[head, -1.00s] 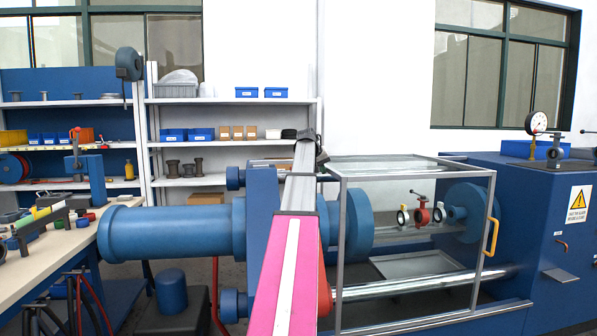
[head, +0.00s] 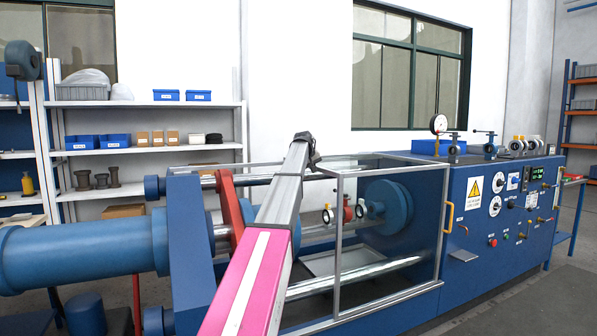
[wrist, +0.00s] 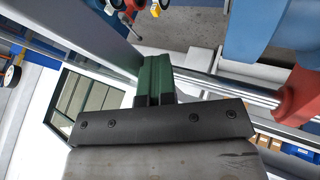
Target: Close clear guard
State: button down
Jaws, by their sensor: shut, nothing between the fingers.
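The clear guard (head: 390,272) is a see-through box with a grey metal frame. It stands over the right part of the blue test machine, its right end by the control cabinet. My gripper (head: 309,143) is at the far end of my pink and grey arm, near the guard's upper left end. In the wrist view, the green fingers (wrist: 155,78) are together and empty, beside a grey frame bar (wrist: 95,28). I cannot tell whether they touch it.
Small valves, one a red valve (head: 348,209), sit on the machine near the guard's left front post. A red plate (head: 229,212) stands left of my arm. The control cabinet (head: 500,215) is on the right. Shelves (head: 150,150) stand behind; clear floor (head: 530,300) lies at front right.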

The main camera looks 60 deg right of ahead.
jog(key=shift+s+d, duration=0.4)
jog(key=shift+d, duration=0.25)
jog(key=shift+s+d, duration=0.4)
jog(key=shift+d, duration=0.2)
jog(key=shift+w+a, duration=0.25)
jog(key=shift+a, duration=0.1)
jog(key=w+a+r, duration=0.1)
jog(key=a+r, duration=0.7)
jog(key=a, duration=0.1)
